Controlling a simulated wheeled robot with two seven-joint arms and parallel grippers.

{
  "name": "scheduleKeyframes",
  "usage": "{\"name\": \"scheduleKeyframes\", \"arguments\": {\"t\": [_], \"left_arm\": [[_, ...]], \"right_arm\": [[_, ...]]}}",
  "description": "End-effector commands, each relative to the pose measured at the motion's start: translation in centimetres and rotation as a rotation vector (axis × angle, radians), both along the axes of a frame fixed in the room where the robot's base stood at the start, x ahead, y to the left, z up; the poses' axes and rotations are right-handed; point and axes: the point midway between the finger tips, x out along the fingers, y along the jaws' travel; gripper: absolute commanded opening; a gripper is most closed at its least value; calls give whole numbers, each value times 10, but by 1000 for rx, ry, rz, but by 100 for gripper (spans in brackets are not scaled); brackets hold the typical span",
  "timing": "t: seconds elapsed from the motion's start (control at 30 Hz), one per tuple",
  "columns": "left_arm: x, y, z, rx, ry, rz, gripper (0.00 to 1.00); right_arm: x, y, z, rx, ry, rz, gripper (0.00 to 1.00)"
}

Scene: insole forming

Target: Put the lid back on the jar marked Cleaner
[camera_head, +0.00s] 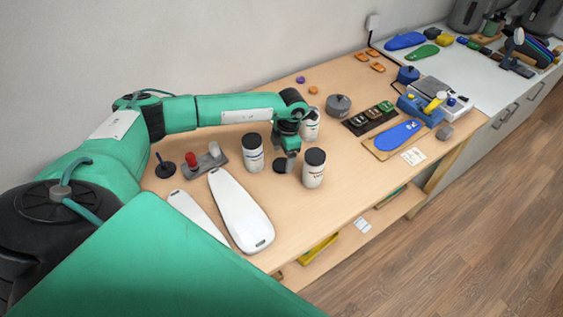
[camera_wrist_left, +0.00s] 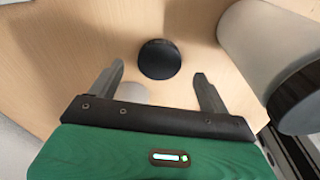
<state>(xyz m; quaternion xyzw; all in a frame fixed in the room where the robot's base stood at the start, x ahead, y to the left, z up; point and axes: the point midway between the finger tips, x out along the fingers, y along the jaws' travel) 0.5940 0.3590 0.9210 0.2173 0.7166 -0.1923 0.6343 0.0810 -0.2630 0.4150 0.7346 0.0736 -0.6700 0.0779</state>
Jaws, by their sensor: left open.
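A round black lid (camera_head: 280,167) lies flat on the table among the jars. In the left wrist view, the lid (camera_wrist_left: 159,59) shows between and beyond my left fingertips. My left gripper (camera_head: 290,159) is open and empty above the table, close to the lid; its fingers also show in the wrist view (camera_wrist_left: 159,74). A white jar (camera_head: 253,158) with a black lid stands left of the gripper, another (camera_head: 313,176) stands right of it. A third white jar (camera_head: 311,128) stands behind the gripper, its top largely hidden. The jar labels are too small to read. My right gripper is out of view.
Two white shoe-shaped forms (camera_head: 240,212) lie at the front left. A grey holder (camera_head: 205,162) with knobbed tools stands left of the jars. A grey round pot (camera_head: 338,105) and a blue insole on a board (camera_head: 398,134) lie further right. A capped jar (camera_wrist_left: 250,45) stands close right in the wrist view.

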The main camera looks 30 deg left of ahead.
Motion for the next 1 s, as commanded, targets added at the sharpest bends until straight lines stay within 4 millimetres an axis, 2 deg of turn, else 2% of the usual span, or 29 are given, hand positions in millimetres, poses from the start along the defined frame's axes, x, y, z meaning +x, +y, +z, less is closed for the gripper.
{"name": "scheduleKeyframes", "arguments": {"t": [0.03,0.23,0.57,0.67,0.8,0.83,1.0], "left_arm": [[-1,1,-3,0,4,1,80],[-3,2,-25,-1,1,0,80],[-2,3,-27,-1,-1,0,80],[-2,3,-27,-1,-1,0,64],[-2,3,-27,-1,-1,0,36],[-2,3,-27,-1,-1,0,33],[-2,3,-27,-1,-1,0,33]], "right_arm": [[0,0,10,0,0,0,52],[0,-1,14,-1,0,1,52],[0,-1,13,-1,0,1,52],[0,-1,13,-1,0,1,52],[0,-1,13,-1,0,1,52],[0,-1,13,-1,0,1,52],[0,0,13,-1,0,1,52]]}}
